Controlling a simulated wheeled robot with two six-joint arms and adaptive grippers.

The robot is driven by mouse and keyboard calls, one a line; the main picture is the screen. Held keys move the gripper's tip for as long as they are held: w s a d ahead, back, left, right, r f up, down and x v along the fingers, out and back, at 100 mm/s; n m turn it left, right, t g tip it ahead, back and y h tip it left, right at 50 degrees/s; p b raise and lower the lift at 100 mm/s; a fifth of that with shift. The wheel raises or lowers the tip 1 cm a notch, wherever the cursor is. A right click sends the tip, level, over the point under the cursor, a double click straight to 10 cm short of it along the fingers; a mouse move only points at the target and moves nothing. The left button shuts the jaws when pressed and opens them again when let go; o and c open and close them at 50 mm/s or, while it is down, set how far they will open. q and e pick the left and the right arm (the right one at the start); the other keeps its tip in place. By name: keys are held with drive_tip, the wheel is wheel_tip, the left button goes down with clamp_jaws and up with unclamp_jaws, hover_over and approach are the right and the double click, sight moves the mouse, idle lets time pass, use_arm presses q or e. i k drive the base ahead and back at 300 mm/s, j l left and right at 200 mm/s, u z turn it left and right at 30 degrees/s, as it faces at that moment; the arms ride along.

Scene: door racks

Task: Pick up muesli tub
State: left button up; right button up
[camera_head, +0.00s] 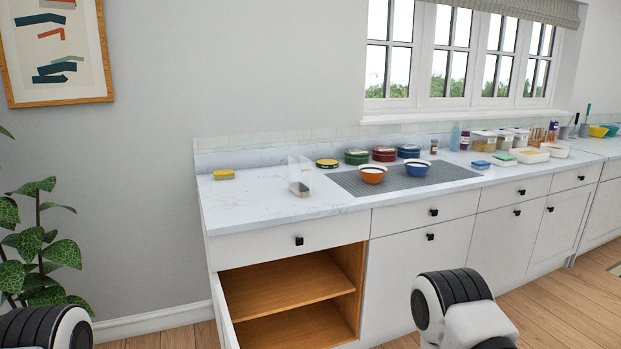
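A tall clear tub (300,172) with a little dark content at its bottom stands on the left part of the worktop, near its front edge. Several clear lidded tubs (483,140) with pale or brown contents stand farther right, near the back. No label is readable, so I cannot tell which one is the muesli tub. Parts of my two arms show at the bottom left and bottom right, below and in front of the counter. Neither gripper shows.
An orange bowl (372,175) and a blue bowl (417,169) sit on a grey mat. Round tins (357,157) stand behind them. A yellow sponge (223,174) lies at the left. The cupboard below (290,285) is open and empty. The worktop around the tall tub is mostly clear.

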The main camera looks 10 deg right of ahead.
sight(300, 167)
drive_tip(key=i+l+u, duration=0.15)
drive_tip(key=l+u, duration=0.3)
drive_tip(key=l, duration=0.7)
drive_tip(key=l+u, duration=0.4)
drive_tip(key=l, duration=0.75)
